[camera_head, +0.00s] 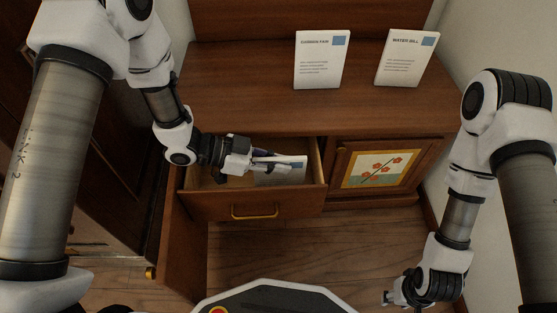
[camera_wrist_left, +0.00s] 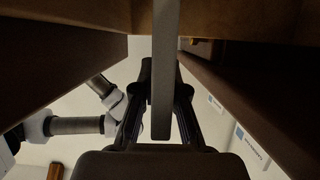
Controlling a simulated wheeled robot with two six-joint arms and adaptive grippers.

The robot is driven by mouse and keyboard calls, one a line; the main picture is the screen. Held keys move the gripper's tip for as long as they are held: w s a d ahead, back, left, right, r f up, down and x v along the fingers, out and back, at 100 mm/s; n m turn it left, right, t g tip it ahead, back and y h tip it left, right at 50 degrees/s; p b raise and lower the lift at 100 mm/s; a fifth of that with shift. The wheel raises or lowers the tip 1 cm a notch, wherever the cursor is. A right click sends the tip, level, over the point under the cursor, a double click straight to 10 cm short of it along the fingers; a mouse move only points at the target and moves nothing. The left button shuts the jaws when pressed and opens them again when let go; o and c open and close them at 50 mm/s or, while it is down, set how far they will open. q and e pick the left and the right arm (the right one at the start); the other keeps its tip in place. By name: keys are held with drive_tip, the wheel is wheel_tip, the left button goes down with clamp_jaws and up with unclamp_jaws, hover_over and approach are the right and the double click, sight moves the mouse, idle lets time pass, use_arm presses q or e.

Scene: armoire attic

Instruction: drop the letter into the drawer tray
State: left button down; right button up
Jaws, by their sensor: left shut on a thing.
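My left gripper (camera_head: 266,160) is shut on a white letter (camera_head: 287,174) with a blue corner. It holds the letter inside the opening of the pulled-out drawer tray (camera_head: 222,205). In the left wrist view the letter (camera_wrist_left: 164,60) shows edge-on as a pale bar between the fingers of my left gripper (camera_wrist_left: 163,110), with dark wooden walls on both sides. I cannot tell whether the letter touches the drawer floor. My right gripper (camera_head: 390,298) hangs low at the bottom right, away from the drawer; its fingers are too small to read.
Two white cards, GARDEN FAIR (camera_head: 321,60) and WATER BILL (camera_head: 405,58), stand on the wooden top (camera_head: 250,100). A closed door with a flower picture (camera_head: 381,169) is right of the drawer. An open door (camera_head: 183,245) stands below the drawer's left side.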

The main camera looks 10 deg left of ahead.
use_arm(q)
drive_tip(key=shift+f, duration=0.25)
drive_tip(key=c, duration=1.2)
unclamp_jaws()
drive_tip(key=p+v, duration=0.1)
drive_tip(key=v, duration=0.1)
drive_tip(key=r+p+v, duration=0.1)
drive_tip(key=v, duration=0.2)
drive_tip(key=p+v, duration=0.2)
drive_tip(key=shift+d+r, duration=0.15)
drive_tip(key=shift+r, duration=0.2)
drive_tip(key=shift+a, duration=0.3)
drive_tip(key=shift+s+f, duration=0.1)
